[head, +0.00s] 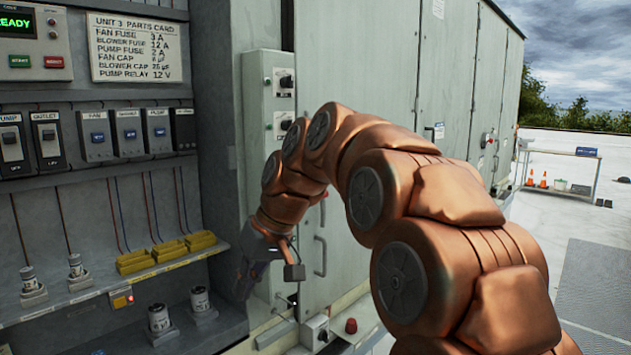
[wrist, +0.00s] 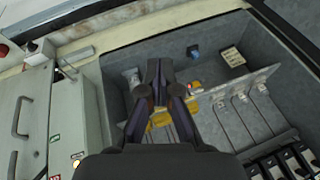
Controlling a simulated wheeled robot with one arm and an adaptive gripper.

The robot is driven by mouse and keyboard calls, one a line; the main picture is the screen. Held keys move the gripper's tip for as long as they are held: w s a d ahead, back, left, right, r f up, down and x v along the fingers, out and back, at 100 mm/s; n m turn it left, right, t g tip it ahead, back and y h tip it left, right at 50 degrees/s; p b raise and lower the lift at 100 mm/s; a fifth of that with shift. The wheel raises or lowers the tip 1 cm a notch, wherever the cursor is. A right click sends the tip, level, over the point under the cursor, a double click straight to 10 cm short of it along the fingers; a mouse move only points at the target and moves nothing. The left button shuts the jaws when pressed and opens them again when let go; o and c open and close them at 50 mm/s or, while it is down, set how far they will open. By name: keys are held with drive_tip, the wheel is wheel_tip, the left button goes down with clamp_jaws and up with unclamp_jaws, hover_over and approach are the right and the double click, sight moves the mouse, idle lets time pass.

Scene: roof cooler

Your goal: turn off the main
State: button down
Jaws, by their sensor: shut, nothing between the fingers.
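No switch in view has a label I can read as the main. A narrow grey control box (head: 268,150) in the head view carries black rotary knobs, an upper one (head: 287,82) and a lower one (head: 286,124). A round red and silver fitting (head: 487,140) sits on the cooler's far side panel. In the wrist view my gripper (wrist: 157,66) is shut and empty, pointing into the cabinet. My arm hides part of the cooler doors.
The open cabinet holds breaker switches (head: 97,135), yellow terminal blocks (head: 135,262) and capacitors (head: 159,318) on its shelf. A parts card (head: 134,48) hangs above. A small grey box (head: 315,333) and red cap (head: 351,326) are low down. Open roof and a table (head: 565,155) lie right.

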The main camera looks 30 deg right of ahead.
drive_tip(key=w+d+r+t+p, duration=0.1)
drive_tip(key=w+d+r+t, duration=0.1)
drive_tip(key=d+r, duration=0.4)
drive_tip(key=w+d+r+n+t+h+p, duration=0.1)
drive_tip(key=w+d+r, duration=0.4)
drive_tip(key=d, duration=0.7)
drive_tip(key=w+d+r+t+p, duration=0.1)
drive_tip(key=w+d+r+t, duration=0.2)
drive_tip(key=d+r, duration=0.6)
drive_tip(key=shift+w+r+n+t, duration=0.25)
drive_tip(key=shift+w+n+t, duration=0.15)
drive_tip(key=shift+t, duration=0.1)
drive_tip(key=shift+d, duration=0.1)
